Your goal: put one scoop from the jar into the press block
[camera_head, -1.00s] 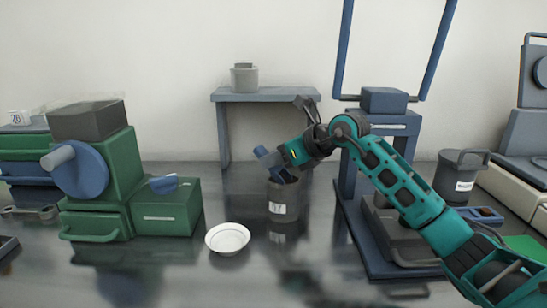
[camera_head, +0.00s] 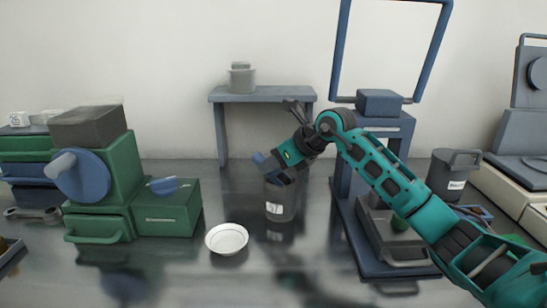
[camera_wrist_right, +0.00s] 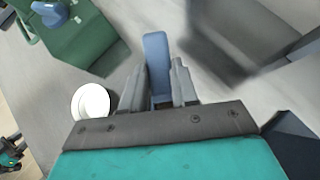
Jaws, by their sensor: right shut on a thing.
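A dark grey jar (camera_head: 281,205) with a white label stands upright on the table, right of the white dish. My right gripper (camera_head: 279,170) is over its mouth, angled down to the left and shut on a blue piece (camera_head: 262,161), which looks like the scoop's handle. The blue piece also shows between the fingers in the right wrist view (camera_wrist_right: 157,60). The scoop's bowl and any load are hidden. A blue press (camera_head: 376,135) stands right of the jar, with a grey block (camera_head: 373,226) on its base. I cannot tell whether that is the press block. My left gripper is out of view.
A white dish (camera_head: 227,239) lies left of the jar. A green unit (camera_head: 165,210) with a blue wheel stands farther left. A grey shelf (camera_head: 262,95) stands behind. The front middle of the table is clear.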

